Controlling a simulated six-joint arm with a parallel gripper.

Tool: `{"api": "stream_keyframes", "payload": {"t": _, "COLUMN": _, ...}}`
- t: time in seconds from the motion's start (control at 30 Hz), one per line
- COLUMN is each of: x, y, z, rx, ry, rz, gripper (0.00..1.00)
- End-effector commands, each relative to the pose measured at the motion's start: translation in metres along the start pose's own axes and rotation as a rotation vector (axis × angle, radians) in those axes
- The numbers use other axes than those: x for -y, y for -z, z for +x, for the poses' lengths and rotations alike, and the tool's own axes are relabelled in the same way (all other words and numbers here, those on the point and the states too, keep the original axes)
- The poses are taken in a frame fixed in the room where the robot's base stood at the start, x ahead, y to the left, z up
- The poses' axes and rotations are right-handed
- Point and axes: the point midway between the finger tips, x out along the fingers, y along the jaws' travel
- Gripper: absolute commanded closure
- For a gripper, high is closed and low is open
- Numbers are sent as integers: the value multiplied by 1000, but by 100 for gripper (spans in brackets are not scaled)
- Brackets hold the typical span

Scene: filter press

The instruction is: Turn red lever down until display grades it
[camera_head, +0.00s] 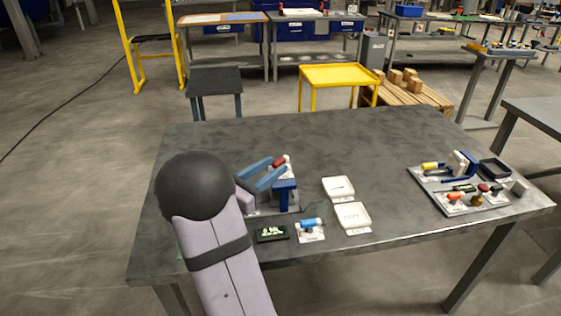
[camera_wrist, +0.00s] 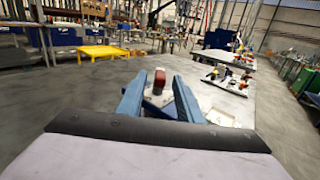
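The red lever (camera_head: 280,162) stands out at the back of the press on a white base, near the tips of my gripper (camera_head: 275,167). In the wrist view the red lever (camera_wrist: 159,77) shows upright between the two blue fingers of my gripper (camera_wrist: 159,88). The fingers are apart, with visible gaps on both sides of the lever; I cannot tell whether its end is fully between them. The blue press frame (camera_head: 287,190) stands just right of my fingers. The small black display (camera_head: 272,233) at the table's front shows pale green text, too small to read surely.
A blue-handled part (camera_head: 311,224) on a white plate sits right of the display. Two white trays (camera_head: 339,187) (camera_head: 352,216) lie further right. A board with several small tools (camera_head: 440,197) is at the table's right. The back of the dark table (camera_head: 340,130) is clear.

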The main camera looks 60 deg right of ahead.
Motion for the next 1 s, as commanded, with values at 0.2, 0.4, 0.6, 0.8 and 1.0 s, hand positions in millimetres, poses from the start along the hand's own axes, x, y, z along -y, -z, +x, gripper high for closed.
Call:
{"api": "stream_keyframes", "payload": {"t": 0.2, "x": 0, "y": 0, "z": 28, "rx": 0, "ry": 2, "rz": 0, "gripper": 67}}
{"api": "stream_keyframes", "payload": {"t": 0.4, "x": 0, "y": 0, "z": 40, "rx": 0, "ry": 0, "rz": 0, "gripper": 67}}
{"api": "stream_keyframes", "payload": {"t": 0.6, "x": 0, "y": 0, "z": 41, "rx": 0, "ry": 0, "rz": 1, "gripper": 67}}
{"api": "stream_keyframes", "payload": {"t": 0.8, "x": 0, "y": 0, "z": 41, "rx": 0, "ry": 0, "rz": 0, "gripper": 91}}
{"api": "stream_keyframes", "payload": {"t": 1.0, "x": 0, "y": 0, "z": 41, "rx": 0, "ry": -1, "rz": 0, "gripper": 100}}
